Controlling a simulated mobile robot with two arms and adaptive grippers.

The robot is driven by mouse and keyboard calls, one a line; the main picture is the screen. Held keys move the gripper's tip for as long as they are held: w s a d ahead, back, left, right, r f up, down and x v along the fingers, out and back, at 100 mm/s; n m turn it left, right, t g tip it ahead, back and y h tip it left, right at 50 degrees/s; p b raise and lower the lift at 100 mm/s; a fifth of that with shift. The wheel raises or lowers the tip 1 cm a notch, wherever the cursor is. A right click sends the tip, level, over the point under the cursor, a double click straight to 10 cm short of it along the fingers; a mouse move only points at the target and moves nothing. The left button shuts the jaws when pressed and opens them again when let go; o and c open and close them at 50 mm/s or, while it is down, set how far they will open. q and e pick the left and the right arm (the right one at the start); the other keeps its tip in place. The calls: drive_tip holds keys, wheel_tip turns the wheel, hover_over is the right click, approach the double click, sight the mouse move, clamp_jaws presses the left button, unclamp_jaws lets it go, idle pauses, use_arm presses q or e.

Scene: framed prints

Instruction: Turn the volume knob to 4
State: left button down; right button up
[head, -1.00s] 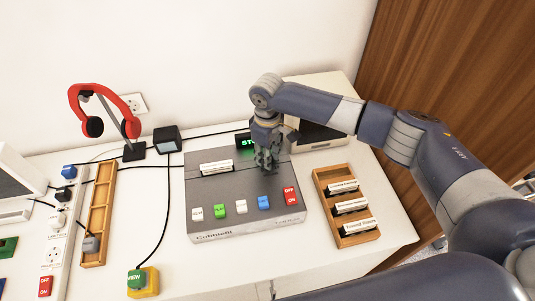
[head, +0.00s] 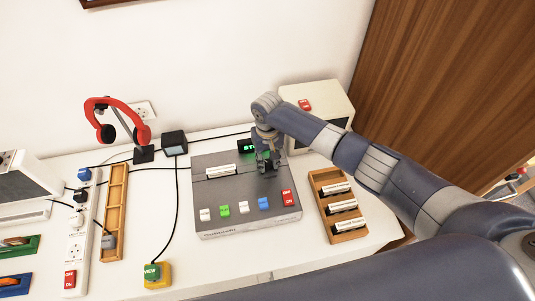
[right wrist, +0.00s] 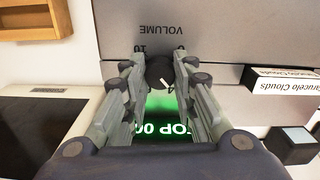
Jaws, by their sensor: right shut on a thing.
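The volume knob (right wrist: 159,72) is a round black dial with a white pointer line, below the printed word VOLUME in the right wrist view. The marks 10 and 0 show on either side of it. My right gripper (right wrist: 160,75) is shut on the knob, with a finger on each side. In the head view my right gripper (head: 267,165) reaches down onto the right part of the grey player (head: 246,220) and hides the knob. The green display (head: 246,146) is partly covered; in the right wrist view it reads something like "TOP 00". My left gripper is not in view.
Coloured buttons line the player's front, with a red switch (head: 287,197) at the right. A wooden tray (head: 319,190) with labelled cassettes stands right of it. Red headphones (head: 120,106), a power strip (head: 78,245) and a yellow-based button (head: 158,281) are left. A cream box (head: 340,97) stands behind.

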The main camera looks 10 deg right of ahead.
sight(268, 162)
drive_tip(key=shift+m+p, duration=0.75)
drive_tip(key=shift+m, duration=0.35)
drive_tip(key=o, duration=1.1)
wheel_tip(268, 162, up, 12)
drive_tip(key=shift+f, duration=0.1)
